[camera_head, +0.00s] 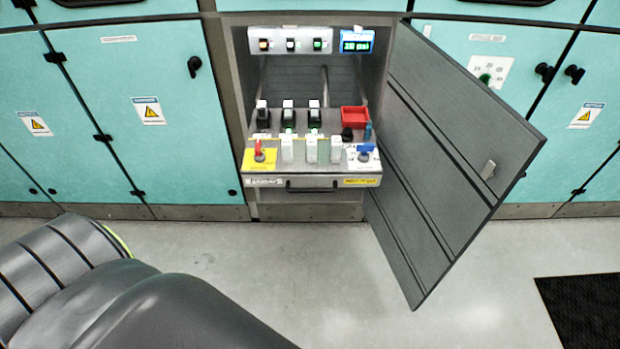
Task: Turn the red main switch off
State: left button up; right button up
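The red main switch (258,148) is a small red handle on a yellow plate (249,160). It sits at the front left of a pulled-out drawer panel (300,172) inside an open cabinet. The handle stands roughly upright, pointing away from me; its exact angle is too small to read. A blue switch (364,149) on a white plate is at the front right of the same panel. Neither gripper shows in the head view. A dark padded arm link, mine, fills the lower left and ends out of frame. Nothing touches the red switch.
The grey cabinet door (440,170) hangs open to the right. A red tray (354,116) and several black and white modules stand on the drawer. Closed turquoise cabinets (170,100) flank it. The floor (400,325) in front is clear, with a black mat (585,310) at right.

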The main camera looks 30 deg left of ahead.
aim_at(258, 152)
jog(key=u, duration=1.4)
